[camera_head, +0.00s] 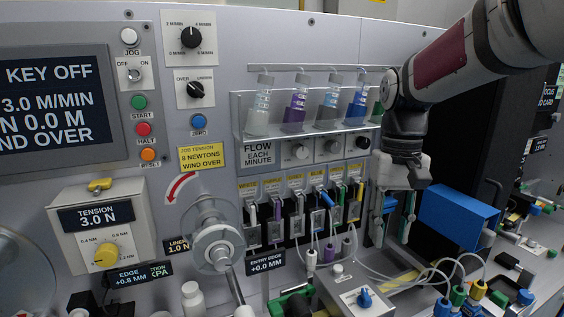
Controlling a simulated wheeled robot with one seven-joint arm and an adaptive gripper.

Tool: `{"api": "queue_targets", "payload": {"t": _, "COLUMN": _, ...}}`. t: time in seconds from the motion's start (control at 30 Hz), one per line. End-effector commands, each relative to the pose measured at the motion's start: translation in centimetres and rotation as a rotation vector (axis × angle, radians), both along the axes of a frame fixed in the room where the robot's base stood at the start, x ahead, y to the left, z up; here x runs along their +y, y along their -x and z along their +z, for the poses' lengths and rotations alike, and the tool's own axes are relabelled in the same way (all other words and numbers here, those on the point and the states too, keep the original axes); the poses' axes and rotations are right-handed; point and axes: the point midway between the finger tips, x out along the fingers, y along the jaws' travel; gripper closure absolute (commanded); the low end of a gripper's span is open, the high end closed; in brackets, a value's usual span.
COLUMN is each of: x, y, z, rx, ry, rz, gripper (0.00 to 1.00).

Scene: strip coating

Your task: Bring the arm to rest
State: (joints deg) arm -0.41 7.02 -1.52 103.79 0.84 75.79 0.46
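My arm reaches in from the upper right and bends down at its wrist. My gripper (391,238) hangs fingers down in front of the machine panel, right of the row of labelled slots. Its two fingers are apart with a visible gap. I see nothing held between them. Whether the fingertips touch anything behind them I cannot tell.
A blue box (458,216) stands close to the right of my gripper. A shelf (300,124) with several bottles is at its upper left. Thin clear tubes and a grey box with a blue knob (365,298) lie below. Bottles with coloured caps (458,295) stand lower right.

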Motion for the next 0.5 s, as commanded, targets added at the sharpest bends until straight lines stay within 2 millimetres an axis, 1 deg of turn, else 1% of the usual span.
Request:
{"api": "queue_targets", "payload": {"t": 0.03, "x": 0.0, "y": 1.4, "z": 0.8, "rx": -0.036, "ry": 0.001, "rz": 0.002, "gripper": 0.69}}
{"api": "queue_targets", "payload": {"t": 0.2, "x": 0.0, "y": 5.7, "z": 2.3, "rx": -0.148, "ry": 0.005, "rz": 0.008, "gripper": 0.69}}
{"api": "queue_targets", "payload": {"t": 0.33, "x": 0.0, "y": 9.0, "z": 2.8, "rx": -0.234, "ry": 0.009, "rz": 0.014, "gripper": 0.69}}
{"api": "queue_targets", "payload": {"t": 0.5, "x": 0.1, "y": 13.1, "z": 2.5, "rx": -0.345, "ry": 0.015, "rz": 0.02, "gripper": 0.69}}
